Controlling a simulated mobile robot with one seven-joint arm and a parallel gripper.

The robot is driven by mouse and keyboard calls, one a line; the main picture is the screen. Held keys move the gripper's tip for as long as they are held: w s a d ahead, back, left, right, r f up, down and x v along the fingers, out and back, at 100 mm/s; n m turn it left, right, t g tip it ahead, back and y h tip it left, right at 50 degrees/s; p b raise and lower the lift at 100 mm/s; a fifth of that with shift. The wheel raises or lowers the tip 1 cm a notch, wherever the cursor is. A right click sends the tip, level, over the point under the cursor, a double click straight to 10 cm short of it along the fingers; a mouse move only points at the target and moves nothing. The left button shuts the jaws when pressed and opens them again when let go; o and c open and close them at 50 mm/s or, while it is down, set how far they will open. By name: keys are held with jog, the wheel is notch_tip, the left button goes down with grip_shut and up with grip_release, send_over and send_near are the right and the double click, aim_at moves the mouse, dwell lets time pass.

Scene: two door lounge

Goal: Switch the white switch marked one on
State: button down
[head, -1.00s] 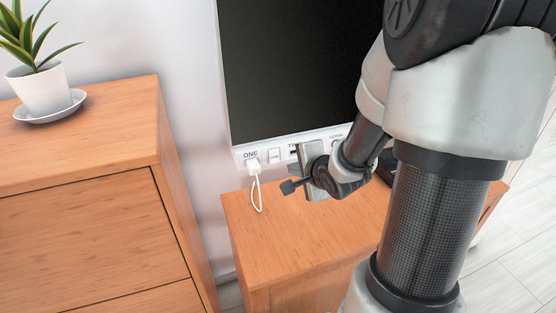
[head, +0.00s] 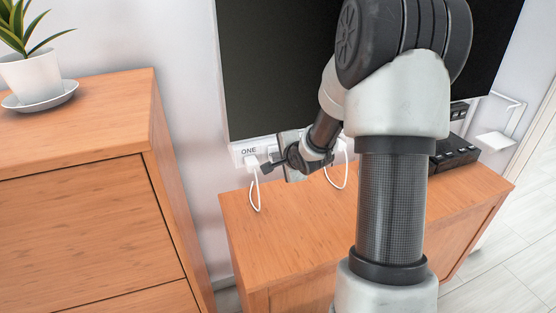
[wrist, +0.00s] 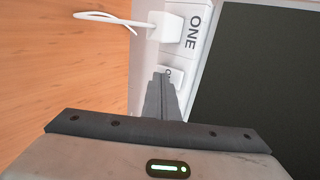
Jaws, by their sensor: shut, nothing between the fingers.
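The white switch (wrist: 172,73) sits on a white power strip (wrist: 205,14), beside the label ONE (wrist: 193,32). A small mark shows on the switch, and my fingers cover part of it. My gripper (wrist: 161,80) is shut and empty, with its fingertips at or just in front of the switch; I cannot tell whether they touch. In the head view the strip (head: 236,153) runs below the dark screen, and my gripper (head: 266,168) points left, close to the ONE socket. Only a sliver of the switch (head: 271,150) shows there.
A white plug (head: 251,160) with a looping cable is in the ONE socket, close to my fingertips. Another white cable (head: 345,178) hangs behind my wrist. The dark screen (head: 275,70) is above, the wooden cabinet (head: 285,225) below, and a taller dresser (head: 80,125) at left.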

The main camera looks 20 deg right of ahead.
jog(key=shift+w, duration=0.15)
jog(key=shift+w+f+t+b, duration=0.2)
jog(key=shift+t+b, duration=0.4)
jog(key=shift+b, duration=0.2)
jog(key=shift+r, duration=0.1)
